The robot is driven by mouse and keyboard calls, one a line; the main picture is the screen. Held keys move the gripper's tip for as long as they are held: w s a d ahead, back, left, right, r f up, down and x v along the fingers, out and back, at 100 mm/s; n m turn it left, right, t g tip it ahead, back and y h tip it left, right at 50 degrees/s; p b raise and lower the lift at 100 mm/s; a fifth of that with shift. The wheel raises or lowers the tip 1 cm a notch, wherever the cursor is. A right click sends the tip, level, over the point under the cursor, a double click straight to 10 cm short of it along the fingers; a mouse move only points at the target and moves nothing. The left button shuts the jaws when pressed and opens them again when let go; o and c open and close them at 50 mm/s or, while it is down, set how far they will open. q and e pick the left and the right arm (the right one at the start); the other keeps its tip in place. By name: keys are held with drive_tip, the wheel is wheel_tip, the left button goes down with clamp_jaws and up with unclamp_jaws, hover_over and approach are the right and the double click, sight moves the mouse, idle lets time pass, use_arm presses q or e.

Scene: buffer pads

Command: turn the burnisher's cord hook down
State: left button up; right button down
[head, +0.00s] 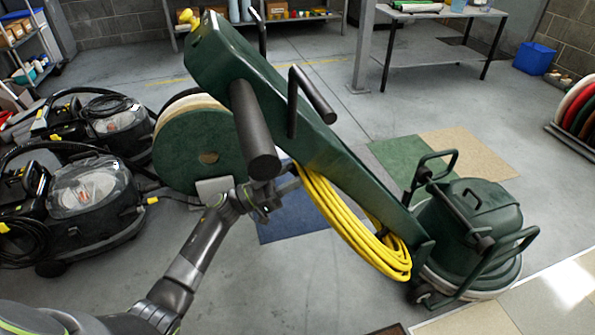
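The green burnisher (468,225) stands at the right, its long green handle housing (290,110) slanting up to the upper left. A black cylindrical grip (255,135) sticks out from the housing's near side. A yellow cord (350,225) hangs in long loops along the housing's underside. The cord hook cannot be made out clearly; the cord's upper end lies right beside my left gripper (275,194). That gripper is just below the black grip, by the upper cord loops. Its fingers are dark and partly hidden, so I cannot tell whether they are open or touching anything. My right gripper is not in view.
A round green pad (203,148) stands upright just behind my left wrist. Black vacuum machines (88,200) stand at the left. Flat blue (290,222) and green (398,160) squares lie on the floor. A table (435,12) stands at the back.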

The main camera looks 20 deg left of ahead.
use_arm(q)
drive_tip(key=shift+w+d+r, duration=0.2)
drive_tip(key=shift+d, duration=0.1)
clamp_jaws()
